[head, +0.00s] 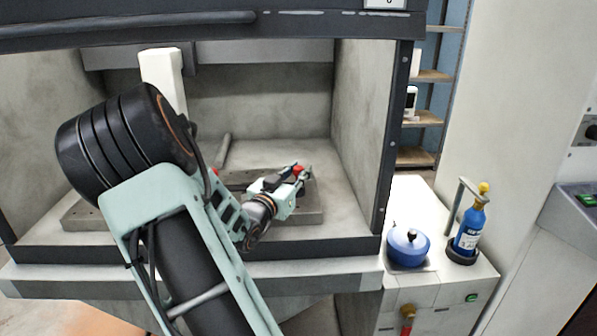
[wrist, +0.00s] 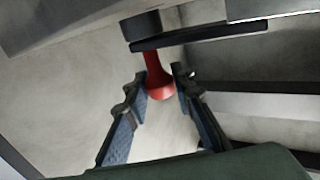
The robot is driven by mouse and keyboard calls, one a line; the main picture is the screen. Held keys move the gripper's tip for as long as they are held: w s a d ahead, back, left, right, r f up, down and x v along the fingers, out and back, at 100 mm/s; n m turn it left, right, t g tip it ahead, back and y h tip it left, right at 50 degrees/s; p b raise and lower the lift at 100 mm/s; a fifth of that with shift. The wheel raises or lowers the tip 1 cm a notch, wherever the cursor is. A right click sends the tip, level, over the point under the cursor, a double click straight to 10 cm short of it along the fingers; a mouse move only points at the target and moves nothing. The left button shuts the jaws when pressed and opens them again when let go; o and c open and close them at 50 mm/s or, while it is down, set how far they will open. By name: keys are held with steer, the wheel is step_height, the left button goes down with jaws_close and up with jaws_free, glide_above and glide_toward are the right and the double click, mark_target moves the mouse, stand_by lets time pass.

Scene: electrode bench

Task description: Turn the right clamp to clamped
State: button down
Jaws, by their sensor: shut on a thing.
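The right clamp's red handle (head: 298,170) shows at the tip of my gripper (head: 302,173), inside the bench enclosure. In the wrist view the red handle (wrist: 158,82), with its rounded end, sits between the two fingers of my gripper (wrist: 161,76). The fingers are shut on it. A dark bar (wrist: 200,36) crosses beside the handle's far end. The rest of the clamp is mostly hidden by my gripper, and its exact position is hard to tell. A small red part (head: 214,172) further left shows partly behind my arm.
A grey base plate (head: 310,214) lies under my gripper on the enclosure floor. The enclosure's right wall (head: 362,120) and front ledge (head: 330,250) bound the space. A blue pot (head: 408,247) and a blue gas cylinder (head: 470,228) stand outside to the right.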

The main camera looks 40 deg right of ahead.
steer(key=shift+n+t+b, duration=0.3)
steer(key=shift+t+b, duration=0.2)
steer(key=shift+b, duration=0.2)
steer(key=shift+n+t+y+b, duration=0.35)
steer(key=shift+n+t+y, duration=0.05)
steer(key=shift+t+y, duration=0.1)
steer(key=c, duration=1.7)
jaws_free()
steer(key=shift+o, duration=0.2)
steer(key=v, duration=1.2)
